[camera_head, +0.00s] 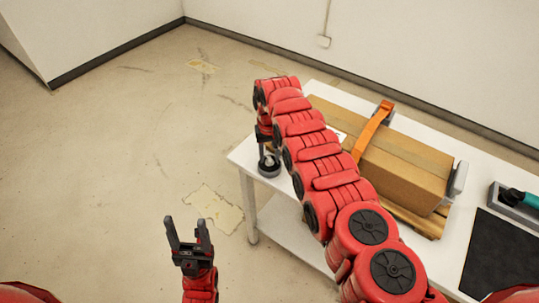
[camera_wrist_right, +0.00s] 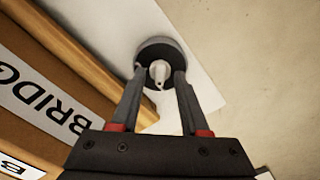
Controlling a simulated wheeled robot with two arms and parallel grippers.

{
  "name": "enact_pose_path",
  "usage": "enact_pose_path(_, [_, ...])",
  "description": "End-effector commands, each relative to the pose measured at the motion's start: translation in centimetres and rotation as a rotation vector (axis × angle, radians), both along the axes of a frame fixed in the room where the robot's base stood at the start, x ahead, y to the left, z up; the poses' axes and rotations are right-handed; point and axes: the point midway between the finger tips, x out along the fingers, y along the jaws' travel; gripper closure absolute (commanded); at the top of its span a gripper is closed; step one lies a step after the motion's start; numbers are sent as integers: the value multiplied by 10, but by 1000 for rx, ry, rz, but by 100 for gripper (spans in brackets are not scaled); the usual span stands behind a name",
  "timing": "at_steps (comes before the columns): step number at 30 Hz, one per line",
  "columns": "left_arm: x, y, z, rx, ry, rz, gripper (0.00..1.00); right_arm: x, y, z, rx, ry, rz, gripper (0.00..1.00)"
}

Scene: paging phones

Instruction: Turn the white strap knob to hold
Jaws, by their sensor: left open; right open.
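A white knob (camera_wrist_right: 159,74) sits on a dark round base (camera_wrist_right: 160,50) near the table's corner in the right wrist view. In the head view the base (camera_head: 269,169) is at the left end of the white table. My right gripper (camera_wrist_right: 160,80) is open, pointing at the knob, with one fingertip on each side of it. I cannot tell whether the fingers touch it. In the head view the right gripper (camera_head: 268,151) is partly hidden by my own arm. My left gripper (camera_head: 188,232) is open and empty, over the floor left of the table.
A cardboard box (camera_head: 405,160) with an orange strap (camera_head: 370,132) lies on a wooden pallet on the white table (camera_head: 290,212). A black mat (camera_head: 500,255) and a teal-handled tool (camera_head: 520,197) are at the right. The floor to the left is clear.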

Motion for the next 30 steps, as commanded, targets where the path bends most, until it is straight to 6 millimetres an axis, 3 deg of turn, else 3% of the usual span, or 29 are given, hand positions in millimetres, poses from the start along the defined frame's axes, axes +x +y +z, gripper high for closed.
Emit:
enact_pose_path(3, [0, 0, 0, 0, 0, 0, 38, 0, 0, 1, 0, 0, 0, 59])
enact_pose_path(10, [0, 0, 0, 0, 0, 0, 38, 0, 0, 1, 0, 0, 0, 100])
enact_pose_path(23, [0, 0, 0, 0, 0, 0, 38, 0, 0, 1, 0, -1, -13, 100])
enact_pose_path(30, [0, 0, -2, 0, 0, 0, 38, 1, 1, 1, 1, -3, -105, 100])
